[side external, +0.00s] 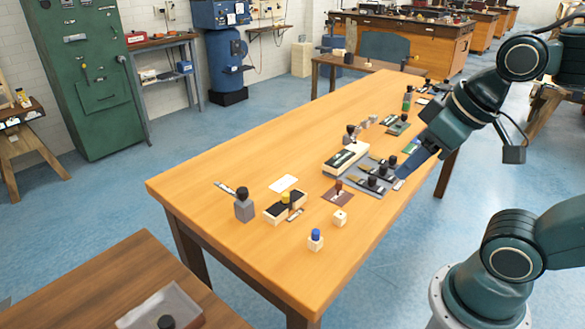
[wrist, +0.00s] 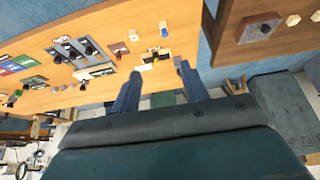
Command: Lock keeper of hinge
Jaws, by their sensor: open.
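Several small fixtures stand on the long wooden table (side external: 215,185); none can be clearly picked out as the hinge or its keeper. One candidate is a cream block with black and yellow parts (side external: 284,207), also in the wrist view (wrist: 156,57). Another is a brown plate with a small upright knob (side external: 338,194), also in the wrist view (wrist: 119,48). My gripper (side external: 408,164) hangs over the table's right side, near a grey plate with black knobs (side external: 366,183). In the wrist view its two blue fingers (wrist: 158,88) are apart with nothing between them.
A grey block with a black knob (side external: 243,207), a blue-topped cube (side external: 315,240) and a cream cube (side external: 340,218) stand near the front. The table's left rear is clear.

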